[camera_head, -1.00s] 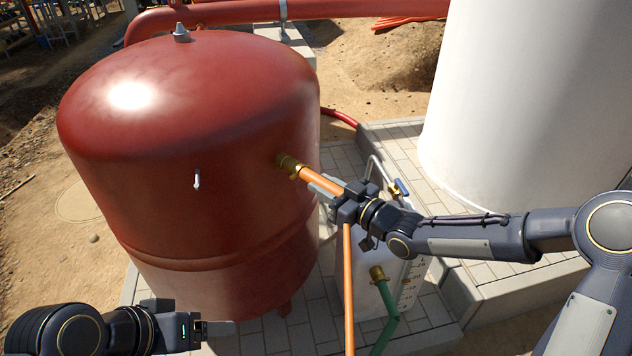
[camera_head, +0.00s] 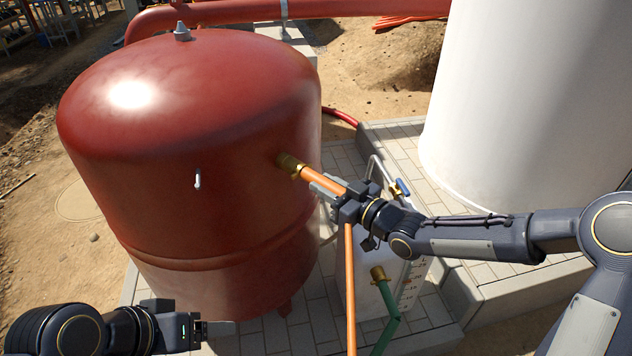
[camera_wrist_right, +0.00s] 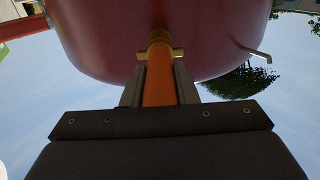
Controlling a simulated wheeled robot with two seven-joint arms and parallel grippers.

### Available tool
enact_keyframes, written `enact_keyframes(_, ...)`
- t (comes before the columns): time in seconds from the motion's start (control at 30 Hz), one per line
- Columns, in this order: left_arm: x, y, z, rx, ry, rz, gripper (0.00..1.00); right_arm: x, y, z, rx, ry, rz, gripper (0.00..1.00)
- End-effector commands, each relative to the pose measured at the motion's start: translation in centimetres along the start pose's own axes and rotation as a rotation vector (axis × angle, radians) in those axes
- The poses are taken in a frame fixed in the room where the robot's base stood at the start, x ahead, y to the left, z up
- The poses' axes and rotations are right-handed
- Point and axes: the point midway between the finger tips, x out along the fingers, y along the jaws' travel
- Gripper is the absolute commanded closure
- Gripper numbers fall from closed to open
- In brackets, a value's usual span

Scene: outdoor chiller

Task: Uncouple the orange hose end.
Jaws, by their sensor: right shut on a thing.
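The orange hose (camera_head: 350,290) rises from the bottom of the head view to my right gripper (camera_head: 328,187). My right gripper is shut on the hose just behind its end. The orange hose end meets a brass coupling (camera_head: 290,166) on the side of the red tank (camera_head: 190,110). In the right wrist view, the hose (camera_wrist_right: 159,75) runs between my fingers to the brass coupling (camera_wrist_right: 176,53) with its side lugs. Whether the coupling is still engaged cannot be told. My left gripper (camera_head: 215,330) is at the lower left, away from the hose; its jaw opening is unclear.
A white translucent container (camera_head: 352,295) stands below my right gripper, with a green hose (camera_head: 389,325) at its brass fitting. A blue-handled valve (camera_head: 400,188) is behind my right wrist. A white tank (camera_head: 530,100) stands at the right.

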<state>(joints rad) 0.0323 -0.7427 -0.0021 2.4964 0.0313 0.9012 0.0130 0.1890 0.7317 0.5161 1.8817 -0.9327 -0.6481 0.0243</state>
Motion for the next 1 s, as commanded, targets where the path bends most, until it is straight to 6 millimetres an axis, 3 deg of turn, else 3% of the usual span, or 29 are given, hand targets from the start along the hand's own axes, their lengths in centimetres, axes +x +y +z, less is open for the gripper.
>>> enact_keyframes(0.47,0.1,-0.1,0.1,0.000,0.000,0.000,0.26,-1.0,0.0,-0.3,-0.003,0.009,0.000,1.00)
enact_keyframes(1.0,-0.1,0.1,-0.1,0.000,0.000,0.000,0.26,-4.8,0.1,-0.1,-0.001,0.001,0.001,1.00)
